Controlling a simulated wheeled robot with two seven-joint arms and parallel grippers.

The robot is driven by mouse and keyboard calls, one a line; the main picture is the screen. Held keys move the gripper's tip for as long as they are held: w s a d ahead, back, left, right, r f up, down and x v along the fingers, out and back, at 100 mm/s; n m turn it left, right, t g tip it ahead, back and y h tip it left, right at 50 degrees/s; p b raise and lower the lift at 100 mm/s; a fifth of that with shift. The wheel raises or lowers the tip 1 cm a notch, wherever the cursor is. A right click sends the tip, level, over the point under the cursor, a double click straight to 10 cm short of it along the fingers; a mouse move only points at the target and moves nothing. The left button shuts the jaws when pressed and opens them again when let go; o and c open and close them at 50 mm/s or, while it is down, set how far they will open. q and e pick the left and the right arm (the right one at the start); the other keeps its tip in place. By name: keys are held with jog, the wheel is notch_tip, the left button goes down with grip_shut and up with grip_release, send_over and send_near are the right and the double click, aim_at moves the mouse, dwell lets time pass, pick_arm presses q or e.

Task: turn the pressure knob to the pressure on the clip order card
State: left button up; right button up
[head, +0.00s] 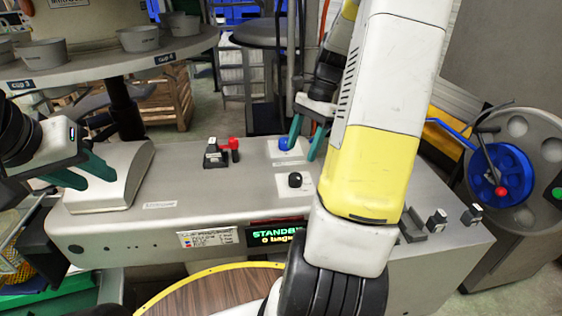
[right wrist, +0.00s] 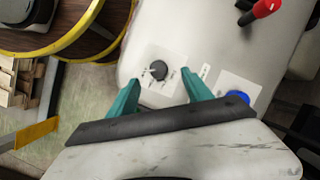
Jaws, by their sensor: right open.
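A black knob (head: 295,180) stands on a white marked plate on top of the grey machine. In the right wrist view the black knob (right wrist: 158,70) lies ahead, between the two teal fingertips. The plate's markings are too small to read. My right gripper (head: 302,153) is open and empty, pointing down just behind the knob, near the blue button (head: 284,143). A small printed card (head: 208,238) is on the machine's front; I cannot read it or tell whether it is the clip order card. My left gripper (head: 80,177) is open and empty at the left, beside the grey sloped housing.
The grey machine (head: 185,195) also carries a red-handled part (head: 230,146) and a lit green display (head: 278,234), partly hidden by my right arm. A round wooden table with a yellow rim (head: 200,275) stands in front. A blue reel (head: 500,175) is at the right.

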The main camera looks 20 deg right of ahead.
aim_at(296, 175)
jog(key=shift+m+y, duration=0.3)
jog(key=shift+m, duration=0.1)
jog(key=x, duration=0.2)
jog(key=d+x, duration=0.1)
jog(key=x, duration=0.5)
jog(key=shift+s+d+f, duration=0.1)
jog(key=shift+f, duration=0.4)
grip_shut()
